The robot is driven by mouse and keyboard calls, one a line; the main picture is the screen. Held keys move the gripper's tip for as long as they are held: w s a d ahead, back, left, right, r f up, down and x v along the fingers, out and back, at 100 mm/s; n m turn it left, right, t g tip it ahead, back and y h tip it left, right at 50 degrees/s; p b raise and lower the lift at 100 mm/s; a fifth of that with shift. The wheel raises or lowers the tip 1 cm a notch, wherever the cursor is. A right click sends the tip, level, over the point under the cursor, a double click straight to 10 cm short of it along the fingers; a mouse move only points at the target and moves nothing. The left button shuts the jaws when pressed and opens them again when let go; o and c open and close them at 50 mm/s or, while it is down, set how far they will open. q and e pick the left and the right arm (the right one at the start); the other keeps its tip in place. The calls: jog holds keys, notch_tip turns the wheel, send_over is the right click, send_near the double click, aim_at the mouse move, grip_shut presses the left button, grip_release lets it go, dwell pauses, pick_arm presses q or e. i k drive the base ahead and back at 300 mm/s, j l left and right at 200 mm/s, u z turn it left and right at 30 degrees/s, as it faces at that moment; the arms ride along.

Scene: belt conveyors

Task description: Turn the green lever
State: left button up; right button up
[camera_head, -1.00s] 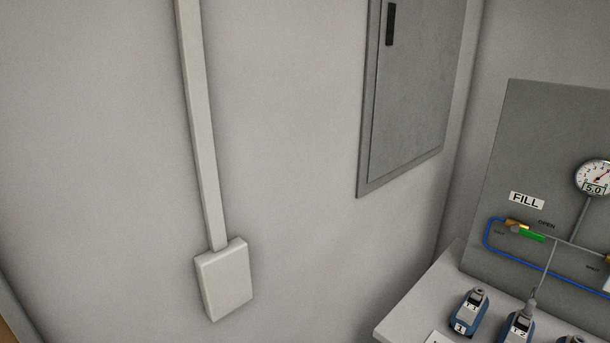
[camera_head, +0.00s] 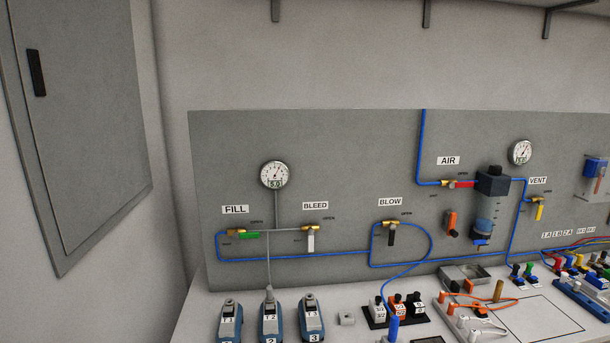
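The green lever (camera_head: 248,235) is on the brass FILL valve at the left of the grey panel (camera_head: 330,140). It lies roughly horizontal, pointing right from the valve body, below the FILL label (camera_head: 235,210) and near the small word OPEN. A blue tube runs from the valve's left side, and a grey line runs to its right. Neither of my grippers shows in the head view.
Other valves on the panel have a white lever (camera_head: 311,240) at BLEED, a black one (camera_head: 391,238) at BLOW, a red one (camera_head: 463,184) at AIR and a yellow one (camera_head: 539,211) at VENT. Blue numbered units (camera_head: 270,320) stand on the bench below. A grey cabinet (camera_head: 85,120) is at left.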

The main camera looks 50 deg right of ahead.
aim_at(250, 235)
jog(key=z, duration=1.45)
